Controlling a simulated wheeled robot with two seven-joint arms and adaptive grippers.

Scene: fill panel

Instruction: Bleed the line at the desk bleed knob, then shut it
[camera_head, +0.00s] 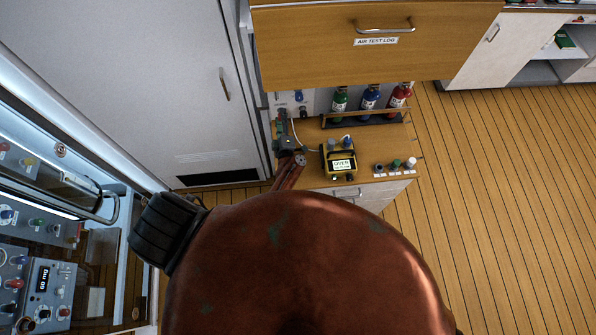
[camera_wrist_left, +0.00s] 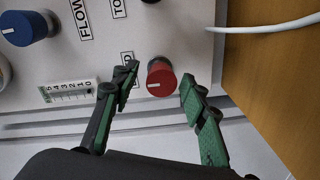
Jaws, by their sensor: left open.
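A red knob (camera_wrist_left: 161,78) with a white pointer line sits on the pale panel (camera_wrist_left: 35,110) in the left wrist view. A label (camera_wrist_left: 127,58) beside it is partly hidden by a finger; only its last letter, D, reads clearly. My left gripper (camera_wrist_left: 158,88) is open, with one green-and-black finger on each side of the red knob and gaps between. In the head view my left gripper (camera_head: 280,128) is at the desk panel (camera_head: 292,103), left of the bottles. The red knob cannot be made out there. My right gripper is out of view.
A blue knob (camera_wrist_left: 28,27) and a numbered scale (camera_wrist_left: 68,92) share the panel; a white hose (camera_wrist_left: 265,28) runs at the right. A yellow meter (camera_head: 339,161) reading OVER, several small knobs (camera_head: 395,164) and racked bottles (camera_head: 370,98) stand on the desk. A drawer (camera_head: 375,45) overhangs.

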